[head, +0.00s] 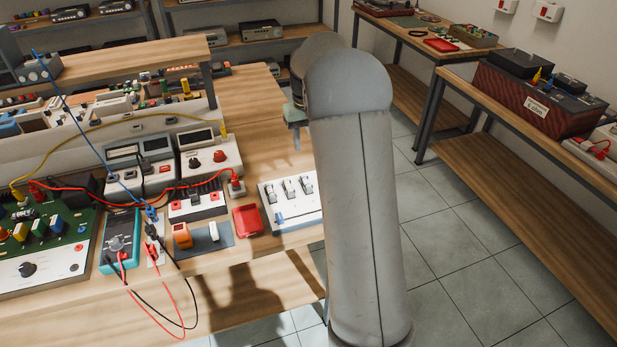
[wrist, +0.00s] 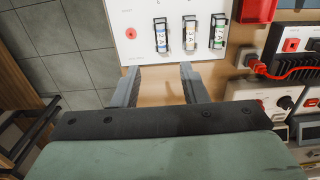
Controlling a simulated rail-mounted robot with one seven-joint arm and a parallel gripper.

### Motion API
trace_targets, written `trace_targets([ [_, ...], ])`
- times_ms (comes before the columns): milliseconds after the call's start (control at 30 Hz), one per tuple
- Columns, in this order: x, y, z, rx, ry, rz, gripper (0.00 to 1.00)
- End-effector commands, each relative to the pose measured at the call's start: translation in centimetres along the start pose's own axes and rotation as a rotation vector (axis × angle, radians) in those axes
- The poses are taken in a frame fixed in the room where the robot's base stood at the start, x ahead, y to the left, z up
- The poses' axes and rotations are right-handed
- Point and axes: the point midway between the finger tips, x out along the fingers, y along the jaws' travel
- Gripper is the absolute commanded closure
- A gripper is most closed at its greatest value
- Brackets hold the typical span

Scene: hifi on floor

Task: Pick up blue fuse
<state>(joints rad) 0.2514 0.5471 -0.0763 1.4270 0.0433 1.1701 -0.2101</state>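A white panel (head: 300,212) lies on the bench with three small glass fuses in clips. It shows at the top of the wrist view (wrist: 141,14). There the left fuse (wrist: 161,38) looks bluish, the middle fuse (wrist: 190,36) pale, and the right fuse (wrist: 218,30) greenish; exact colours are hard to tell. A small blue piece (head: 279,218) on the panel's front left shows in the head view; I cannot tell what it is. My gripper (wrist: 159,74) is open and empty, its fingertips just short of the panel edge. In the head view my arm hides most of it.
A red tray (head: 248,221) sits beside the panel. A teal multimeter (head: 122,240) with leads, a white power unit (head: 211,155) and a green circuit board (head: 60,235) crowd the left bench. A side table (head: 540,160) stands right, across open tiled floor.

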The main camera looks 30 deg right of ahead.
Motion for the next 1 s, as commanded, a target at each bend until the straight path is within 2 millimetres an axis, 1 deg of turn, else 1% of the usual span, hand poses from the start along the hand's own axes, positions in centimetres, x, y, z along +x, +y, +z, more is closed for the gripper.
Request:
trace_targets([
  [33,1.2,0.0,0.1,0.000,-0.005,-0.001,0.61],
  [100,2.7,-0.1,0.1,0.000,-0.006,-0.001,0.61],
  [200,4.8,-0.1,0.1,0.000,-0.005,-0.001,0.61],
  [300,6.6,-0.1,0.1,0.000,-0.003,0.000,0.61],
  [400,7.7,-0.1,0.1,-0.001,-0.001,0.000,0.61],
  [567,8.6,-0.1,0.1,-0.001,-0.001,0.000,0.61],
  [667,9.7,-0.2,0.1,-0.001,-0.003,0.000,0.61],
  [833,12.4,-0.3,0.1,-0.001,-0.003,0.000,0.61],
  [1000,13.6,-0.3,0.0,-0.001,0.001,0.000,0.61],
])
